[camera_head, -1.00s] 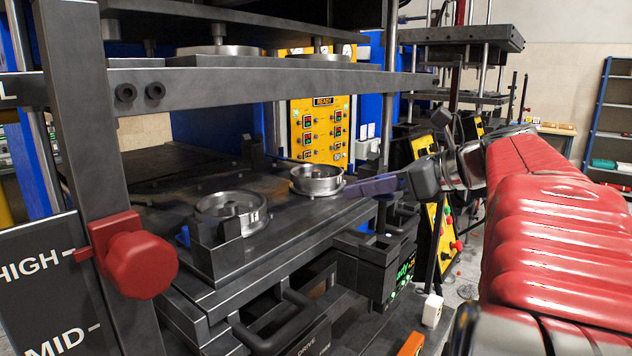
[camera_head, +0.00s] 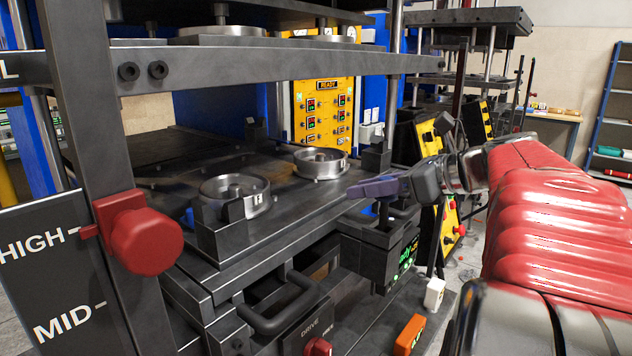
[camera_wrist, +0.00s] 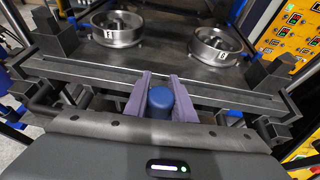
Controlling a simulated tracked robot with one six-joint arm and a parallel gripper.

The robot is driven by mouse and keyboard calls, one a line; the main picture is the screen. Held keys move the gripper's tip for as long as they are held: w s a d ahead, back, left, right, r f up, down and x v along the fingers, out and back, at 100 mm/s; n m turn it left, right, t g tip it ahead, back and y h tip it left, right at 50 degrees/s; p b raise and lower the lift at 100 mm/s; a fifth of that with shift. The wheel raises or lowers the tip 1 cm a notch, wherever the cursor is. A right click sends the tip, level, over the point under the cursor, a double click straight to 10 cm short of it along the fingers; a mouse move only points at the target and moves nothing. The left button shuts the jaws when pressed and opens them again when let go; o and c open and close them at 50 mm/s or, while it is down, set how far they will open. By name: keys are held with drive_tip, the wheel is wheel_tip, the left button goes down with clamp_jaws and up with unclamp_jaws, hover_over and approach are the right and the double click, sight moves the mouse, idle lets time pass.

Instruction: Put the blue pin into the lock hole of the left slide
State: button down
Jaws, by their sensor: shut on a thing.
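My gripper (camera_head: 375,187) has purple fingers and hangs in front of the press's right front corner in the head view. In the wrist view, the fingers (camera_wrist: 161,92) are shut on the blue pin (camera_wrist: 160,102), whose rounded blue end shows between them. The pin's other end is hidden. In the head view the pin cannot be made out. A dark slide plate (camera_head: 275,214) carries two metal rings; its front edge (camera_wrist: 190,90) lies beyond the fingers in the wrist view. I cannot make out the lock hole of the left slide.
The rings, left (camera_head: 235,190) and right (camera_head: 320,162), sit on the plate near upright dark blocks (camera_head: 221,236). A red knob (camera_head: 147,240) is on the front left post. A black handle (camera_head: 278,318) juts out below the plate. A yellow panel (camera_head: 325,112) stands behind.

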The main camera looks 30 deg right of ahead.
sight(366, 223)
drive_tip(key=shift+f, duration=1.5)
drive_tip(key=shift+f, duration=1.25)
idle(0.5)
drive_tip(key=c, duration=1.4)
unclamp_jaws()
drive_tip(key=shift+f, duration=0.1)
drive_tip(key=shift+s, duration=0.1)
drive_tip(key=v, duration=1.3)
drive_tip(key=shift+s+r, duration=0.25)
drive_tip(key=shift+r, duration=0.2)
